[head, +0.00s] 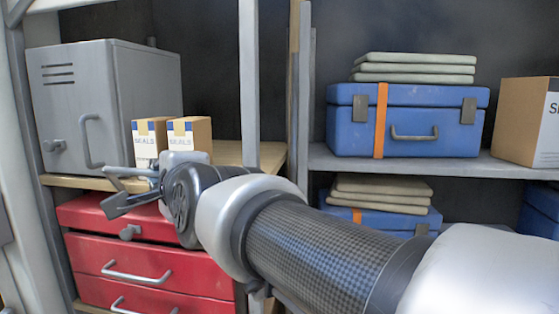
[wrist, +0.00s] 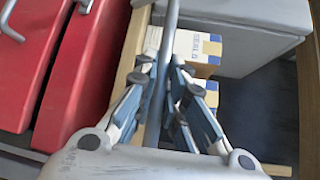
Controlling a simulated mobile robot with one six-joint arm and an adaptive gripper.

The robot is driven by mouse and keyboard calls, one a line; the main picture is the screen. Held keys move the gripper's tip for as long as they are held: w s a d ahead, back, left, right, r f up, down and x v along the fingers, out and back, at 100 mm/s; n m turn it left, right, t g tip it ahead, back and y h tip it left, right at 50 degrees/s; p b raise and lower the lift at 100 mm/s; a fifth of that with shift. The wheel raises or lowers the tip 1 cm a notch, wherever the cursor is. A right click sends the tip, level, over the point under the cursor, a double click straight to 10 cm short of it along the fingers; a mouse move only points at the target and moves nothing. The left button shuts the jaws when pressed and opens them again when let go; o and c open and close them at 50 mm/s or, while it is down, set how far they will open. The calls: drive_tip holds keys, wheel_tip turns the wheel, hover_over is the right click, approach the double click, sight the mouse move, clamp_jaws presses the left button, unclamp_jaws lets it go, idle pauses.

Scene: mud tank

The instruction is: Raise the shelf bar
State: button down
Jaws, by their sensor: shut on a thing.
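The shelf bar (wrist: 171,18) is a thin grey bar in the wrist view. It runs from the top edge down between the fingers, in front of the wooden shelf edge (wrist: 133,45) and the boxes. My gripper (wrist: 163,66) is shut on the bar, with one blue-grey finger on each side. In the head view my gripper (head: 120,188) is at the left, at the front of the wooden shelf, just above the red drawers. The bar cannot be clearly told from my fingers there.
Two SEALS boxes (head: 189,137) stand behind my gripper, beside a grey locker (head: 105,97). Red drawers (head: 150,262) are below. A grey upright post (head: 249,85) stands right of the boxes. Blue cases (head: 405,118) and a cardboard box (head: 522,118) fill the right shelves.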

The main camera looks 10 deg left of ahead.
drive_tip(key=w+m+g+p, duration=0.1)
drive_tip(key=p, duration=0.3)
drive_tip(key=w+r+m+g+h+p, duration=0.1)
drive_tip(key=g+p, duration=0.1)
drive_tip(key=p, duration=0.2)
drive_tip(key=shift+w+d+r+m+g, duration=0.1)
drive_tip(key=shift+w+m+g, duration=0.2)
drive_tip(key=shift+w+m, duration=0.1)
drive_tip(key=c, duration=1.7)
unclamp_jaws()
drive_tip(key=shift+o, duration=0.2)
drive_tip(key=shift+s+f, duration=0.1)
drive_tip(key=shift+f, duration=0.15)
